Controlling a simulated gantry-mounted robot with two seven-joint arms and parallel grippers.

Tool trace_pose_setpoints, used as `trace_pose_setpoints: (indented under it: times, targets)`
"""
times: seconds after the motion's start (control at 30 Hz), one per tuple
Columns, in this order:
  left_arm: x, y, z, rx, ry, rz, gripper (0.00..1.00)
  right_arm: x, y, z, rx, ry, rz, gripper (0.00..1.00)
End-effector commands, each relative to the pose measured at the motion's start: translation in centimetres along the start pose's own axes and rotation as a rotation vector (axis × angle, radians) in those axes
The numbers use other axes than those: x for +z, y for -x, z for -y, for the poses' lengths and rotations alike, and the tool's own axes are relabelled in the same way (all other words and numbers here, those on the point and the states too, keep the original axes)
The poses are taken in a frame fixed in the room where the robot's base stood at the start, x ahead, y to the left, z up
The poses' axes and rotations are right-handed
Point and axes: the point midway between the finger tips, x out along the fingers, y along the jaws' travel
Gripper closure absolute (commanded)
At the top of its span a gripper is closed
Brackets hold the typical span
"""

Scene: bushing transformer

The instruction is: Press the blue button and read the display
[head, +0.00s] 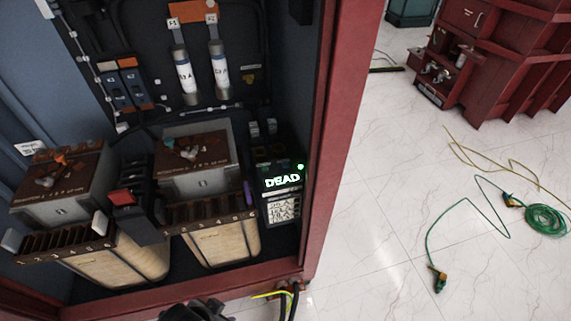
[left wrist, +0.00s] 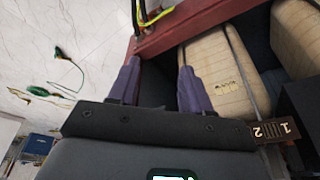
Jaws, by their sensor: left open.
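A dark display unit (head: 281,181) inside the cabinet at its right side reads "DEAD" in bright letters. A green light glows at its upper right, and a white gridded label is below. I cannot make out a blue button. In the left wrist view, my left gripper (left wrist: 158,88) has two purple fingers apart with nothing between them, near the red cabinet sill. A lit cyan patch shows at that view's bottom edge, cut off. In the head view I cannot clearly pick out the left gripper; a small purple piece stands beside the display unit. My right gripper is not in view.
Two transformers (head: 208,160) with tan coils and numbered terminal strips stand left of the display unit. The red cabinet frame (head: 335,130) bounds the opening. Cables (head: 287,297) cross the sill.

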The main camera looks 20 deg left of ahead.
Motion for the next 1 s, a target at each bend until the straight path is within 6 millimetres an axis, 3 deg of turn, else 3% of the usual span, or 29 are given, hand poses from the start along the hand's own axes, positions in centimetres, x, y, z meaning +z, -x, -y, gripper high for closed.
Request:
trace_pose_setpoints:
  times: [0.03,0.33,1.0]
  targets:
    - [0.00,-0.01,0.00,0.000,0.000,0.000,0.56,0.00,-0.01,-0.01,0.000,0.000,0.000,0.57]
    - [0.03,-0.06,0.00,0.000,0.000,0.001,1.00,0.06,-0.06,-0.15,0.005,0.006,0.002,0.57]
    - [0.04,-0.08,0.01,0.000,0.000,0.002,1.00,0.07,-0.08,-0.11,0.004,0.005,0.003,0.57]
